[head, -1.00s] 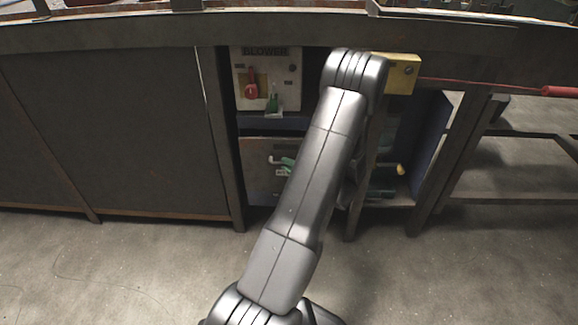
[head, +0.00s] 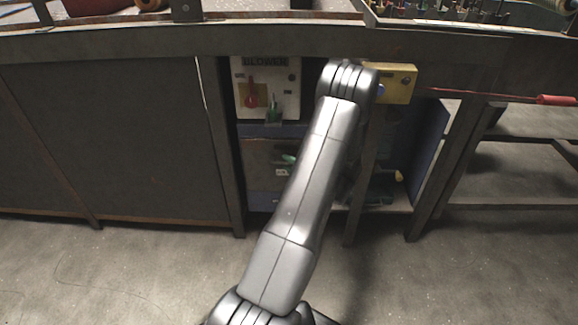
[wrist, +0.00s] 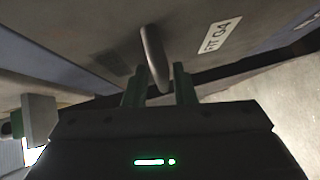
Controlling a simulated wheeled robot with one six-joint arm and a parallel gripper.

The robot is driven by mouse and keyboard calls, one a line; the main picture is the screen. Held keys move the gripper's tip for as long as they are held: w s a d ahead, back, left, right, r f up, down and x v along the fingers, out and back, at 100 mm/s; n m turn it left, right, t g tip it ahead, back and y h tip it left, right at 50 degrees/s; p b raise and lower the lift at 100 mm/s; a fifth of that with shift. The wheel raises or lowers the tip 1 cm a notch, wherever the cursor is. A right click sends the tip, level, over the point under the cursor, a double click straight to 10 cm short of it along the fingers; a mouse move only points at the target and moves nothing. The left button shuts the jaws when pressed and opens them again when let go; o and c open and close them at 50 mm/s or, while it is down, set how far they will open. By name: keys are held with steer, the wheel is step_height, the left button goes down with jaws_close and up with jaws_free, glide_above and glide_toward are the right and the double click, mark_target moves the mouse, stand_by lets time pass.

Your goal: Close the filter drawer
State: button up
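The filter drawer (head: 258,158) is a worn grey front with a small white label, low in the bay under the blower panel. In the wrist view the drawer front (wrist: 90,22) fills the upper part, with a label (wrist: 220,36) ending in "04". Its grey bar handle (wrist: 154,58) stands out from the front. My gripper (wrist: 158,80) has its two green fingers apart, with the handle's end between them and a visible gap. Green finger parts (head: 284,160) show at the drawer in the head view. My arm hides the drawer's right side.
The blower panel (head: 266,88) with a red and a green lever is above the drawer. A yellow box (head: 396,84) is right of my arm. A cabinet post (head: 368,170) and a red-handled rod (head: 556,100) are further right. The floor in front is clear.

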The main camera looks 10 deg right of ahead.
steer(key=shift+o, duration=0.6)
steer(key=shift+s, duration=0.1)
steer(key=p+v, duration=0.4)
steer(key=v, duration=0.9)
steer(key=shift+s+d, duration=0.2)
steer(key=shift+s, duration=0.05)
steer(key=b+x, duration=0.4)
steer(key=x, duration=1)
steer(key=shift+s+a, duration=0.1)
steer(key=shift+s, duration=0.5)
steer(key=shift+r, duration=0.1)
